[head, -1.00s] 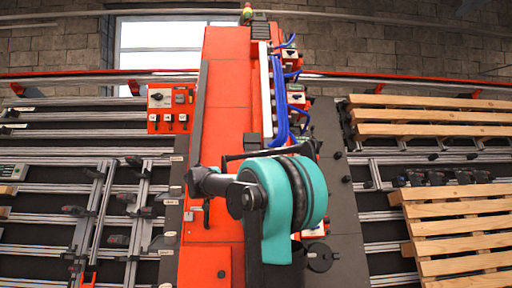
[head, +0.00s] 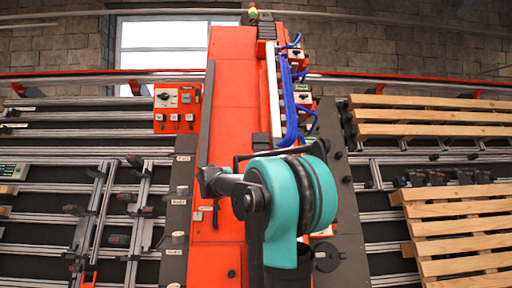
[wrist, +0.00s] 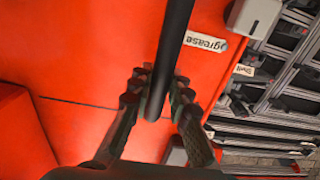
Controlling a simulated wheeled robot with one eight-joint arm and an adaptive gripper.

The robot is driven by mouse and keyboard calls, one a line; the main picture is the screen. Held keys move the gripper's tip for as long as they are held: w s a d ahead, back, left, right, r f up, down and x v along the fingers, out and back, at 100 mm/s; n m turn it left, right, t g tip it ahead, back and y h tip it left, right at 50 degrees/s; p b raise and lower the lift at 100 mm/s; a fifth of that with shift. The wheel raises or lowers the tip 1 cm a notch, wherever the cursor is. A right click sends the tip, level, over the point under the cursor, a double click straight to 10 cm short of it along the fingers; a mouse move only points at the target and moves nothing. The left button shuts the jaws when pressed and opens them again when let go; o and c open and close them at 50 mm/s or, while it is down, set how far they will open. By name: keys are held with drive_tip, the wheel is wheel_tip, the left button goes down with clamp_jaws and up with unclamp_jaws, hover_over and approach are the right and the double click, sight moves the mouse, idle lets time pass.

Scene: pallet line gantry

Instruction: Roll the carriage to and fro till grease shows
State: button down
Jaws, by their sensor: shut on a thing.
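The carriage (head: 231,100) is a tall red gantry body standing in the middle of the head view. A long dark upright bar (head: 207,110) runs along its left side. In the wrist view my gripper (wrist: 158,88) is shut around a dark round bar (wrist: 174,38) in front of the red panel. A white label reading "grease" (wrist: 206,42) is on the red surface just right of the bar. In the head view my arm covers the carriage's lower middle and I cannot make out the fingers.
A red control box (head: 178,108) is fixed at the carriage's left. Blue hoses (head: 288,95) run down its right. Wooden pallets (head: 440,113) lie at right. Metal profiles with clamps (head: 103,205) fill the left. A red and silver rail (head: 420,86) crosses behind.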

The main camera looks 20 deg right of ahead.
drive_tip(key=d, duration=0.1)
drive_tip(key=s+d, duration=0.1)
drive_tip(key=d, duration=0.2)
drive_tip(key=shift+s+d, duration=0.3)
drive_tip(key=shift+d, duration=0.1)
drive_tip(key=shift+w+a, duration=0.1)
drive_tip(key=shift+a, duration=0.15)
drive_tip(key=shift+w+a, duration=0.1)
drive_tip(key=shift+a, duration=0.2)
drive_tip(key=shift+d, duration=0.15)
drive_tip(key=shift+s+d, duration=0.25)
drive_tip(key=shift+d, duration=0.5)
drive_tip(key=shift+s+d, duration=0.3)
drive_tip(key=shift+d, duration=0.45)
drive_tip(key=shift+s+d, duration=0.25)
drive_tip(key=shift+d, duration=0.5)
drive_tip(key=shift+s+d, duration=0.1)
drive_tip(key=shift+d, duration=0.1)
